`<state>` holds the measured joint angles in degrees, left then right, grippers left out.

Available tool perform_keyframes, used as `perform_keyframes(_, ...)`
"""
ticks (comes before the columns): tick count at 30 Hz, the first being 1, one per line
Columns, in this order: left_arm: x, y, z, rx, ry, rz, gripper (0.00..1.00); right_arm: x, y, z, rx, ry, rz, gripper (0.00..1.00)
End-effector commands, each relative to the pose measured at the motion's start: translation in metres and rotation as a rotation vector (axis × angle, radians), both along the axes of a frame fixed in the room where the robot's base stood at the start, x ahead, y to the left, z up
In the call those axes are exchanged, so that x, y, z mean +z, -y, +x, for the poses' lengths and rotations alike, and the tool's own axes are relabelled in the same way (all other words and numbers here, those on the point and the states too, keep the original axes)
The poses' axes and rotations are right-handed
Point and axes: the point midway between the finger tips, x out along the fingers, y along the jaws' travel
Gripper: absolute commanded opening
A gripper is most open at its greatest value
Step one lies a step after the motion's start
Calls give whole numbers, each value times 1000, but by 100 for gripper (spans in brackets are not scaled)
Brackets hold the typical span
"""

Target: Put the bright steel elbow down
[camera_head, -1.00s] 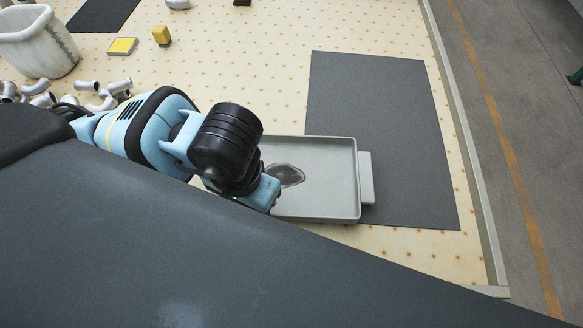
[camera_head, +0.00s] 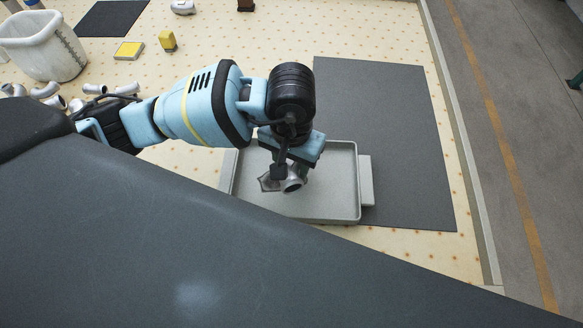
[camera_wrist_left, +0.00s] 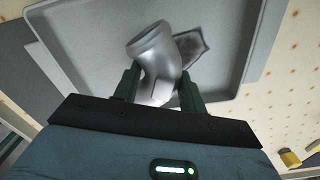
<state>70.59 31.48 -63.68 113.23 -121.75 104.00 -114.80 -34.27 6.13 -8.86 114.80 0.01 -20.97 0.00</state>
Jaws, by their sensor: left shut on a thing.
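The bright steel elbow (camera_head: 292,184) is a short, bent silver pipe held over the grey tray (camera_head: 335,205). My left gripper (camera_head: 281,172) is shut on it; in the left wrist view the elbow (camera_wrist_left: 156,62) sits between the two dark fingers of the gripper (camera_wrist_left: 158,88). One open end of the elbow faces away from the gripper. A dark grey patch (camera_wrist_left: 193,46) on the tray floor lies beside the elbow in that view. I cannot tell whether the elbow touches the tray. My right gripper is not in view.
A dark grey mat (camera_head: 395,130) lies under and right of the tray. Several other pipe elbows (camera_head: 95,89) lie loose at the left, near a white bin (camera_head: 45,48). A yellow block (camera_head: 167,40) and a yellow-topped pad (camera_head: 129,50) stand farther back.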

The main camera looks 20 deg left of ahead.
Motion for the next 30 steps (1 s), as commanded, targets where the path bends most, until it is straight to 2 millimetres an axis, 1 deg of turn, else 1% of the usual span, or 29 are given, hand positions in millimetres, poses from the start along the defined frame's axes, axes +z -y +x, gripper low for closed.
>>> perform_keyframes(7, -31, 1, 1, 1, 0, -1, 3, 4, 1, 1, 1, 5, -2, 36)
perform_keyframes(19, -37, 0, 2, -1, 2, -1, 3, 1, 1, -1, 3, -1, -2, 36)
perform_keyframes(20, -38, 0, 1, -1, 0, 0, 44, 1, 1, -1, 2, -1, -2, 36)
perform_keyframes(24, -37, 0, 1, 0, 1, 0, 62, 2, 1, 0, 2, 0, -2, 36)
perform_keyframes(30, -37, 0, 1, 0, 1, 0, 63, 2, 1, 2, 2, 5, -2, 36)
